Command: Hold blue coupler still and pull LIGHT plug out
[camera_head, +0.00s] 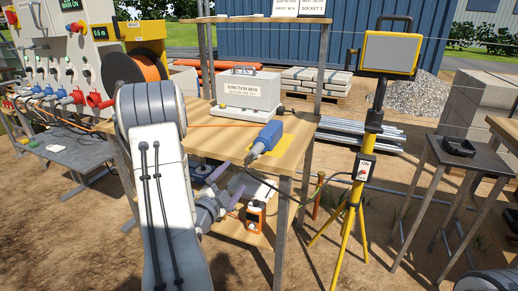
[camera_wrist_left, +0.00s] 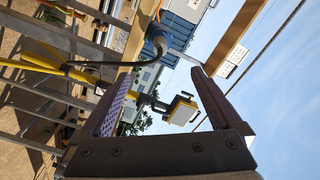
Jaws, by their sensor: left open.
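The blue coupler (camera_head: 269,136) lies at the front edge of the wooden table, tilted, with a grey-dark plug end (camera_head: 252,156) pointing down toward my left gripper. I cannot read a LIGHT label on it. My left gripper (camera_head: 229,183) is open and empty, below and left of the coupler, apart from it. In the left wrist view, the blue coupler (camera_wrist_left: 160,37) shows beyond the gap between my open fingers (camera_wrist_left: 160,76), with a dark cable running from it to the left.
A junction box (camera_head: 248,91) stands on the wooden table (camera_head: 202,142) behind the coupler. A yellow tripod work light (camera_head: 389,52) stands to the right. An orange-faced device (camera_head: 255,216) sits on the lower shelf. A socket panel (camera_head: 58,55) and orange cable reel are at left.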

